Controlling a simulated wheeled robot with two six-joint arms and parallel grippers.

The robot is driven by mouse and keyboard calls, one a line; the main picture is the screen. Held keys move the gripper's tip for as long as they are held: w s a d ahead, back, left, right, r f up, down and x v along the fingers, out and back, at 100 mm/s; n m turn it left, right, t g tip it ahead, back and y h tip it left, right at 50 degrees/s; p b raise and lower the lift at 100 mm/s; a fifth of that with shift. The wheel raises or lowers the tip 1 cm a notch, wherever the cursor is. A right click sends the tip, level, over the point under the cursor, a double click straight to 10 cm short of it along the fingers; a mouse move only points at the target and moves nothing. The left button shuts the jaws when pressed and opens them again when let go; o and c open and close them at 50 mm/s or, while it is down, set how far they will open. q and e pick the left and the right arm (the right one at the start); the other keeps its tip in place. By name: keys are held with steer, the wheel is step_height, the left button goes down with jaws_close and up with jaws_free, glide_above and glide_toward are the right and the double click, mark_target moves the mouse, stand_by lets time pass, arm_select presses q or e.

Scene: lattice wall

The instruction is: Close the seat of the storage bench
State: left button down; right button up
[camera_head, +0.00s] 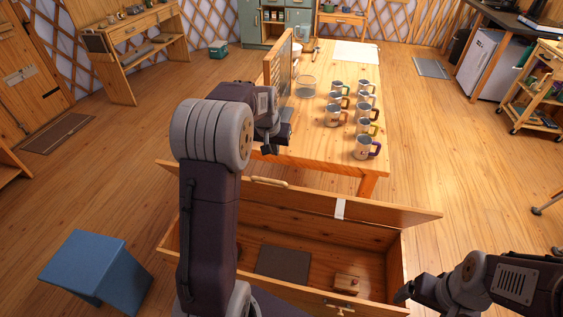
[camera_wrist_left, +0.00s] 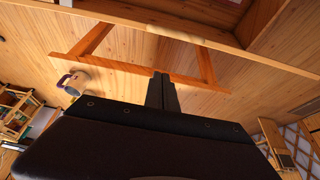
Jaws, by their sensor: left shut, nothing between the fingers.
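The storage bench (camera_head: 400,262) is a long wooden box in front of the table. Its seat (camera_head: 375,208) stands raised along the far side, with a pale strap (camera_head: 340,209) and a handle (camera_head: 269,182) at its upper edge. My left gripper (camera_head: 268,151) is shut and empty, just beyond and above the seat's upper edge, by the table's near end. Its closed fingers show in the left wrist view (camera_wrist_left: 162,90). My left arm hides the left part of the bench. My right gripper (camera_head: 404,293) is at the bench's front right corner; its jaws are unclear.
A dark mat (camera_head: 283,263) and a small wooden block (camera_head: 346,284) lie inside the bench. The table (camera_head: 300,146) carries several mugs (camera_head: 362,147), a glass bowl (camera_head: 306,87) and an upright wooden panel (camera_head: 277,70). A blue stool (camera_head: 98,270) stands left.

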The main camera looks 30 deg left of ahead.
arm_select(q)
steer(key=x, duration=0.3)
steer(key=s+x, duration=0.1)
steer(key=x, duration=0.3)
steer(key=s+f+b+x, duration=0.1)
steer(key=x, duration=0.2)
steer(key=shift+d+f, duration=0.2)
steer(key=shift+f, duration=0.15)
steer(key=shift+s+d+f, duration=0.15)
steer(key=shift+s+f, duration=0.1)
steer(key=shift+s, duration=0.45)
steer(key=shift+w+f, duration=0.1)
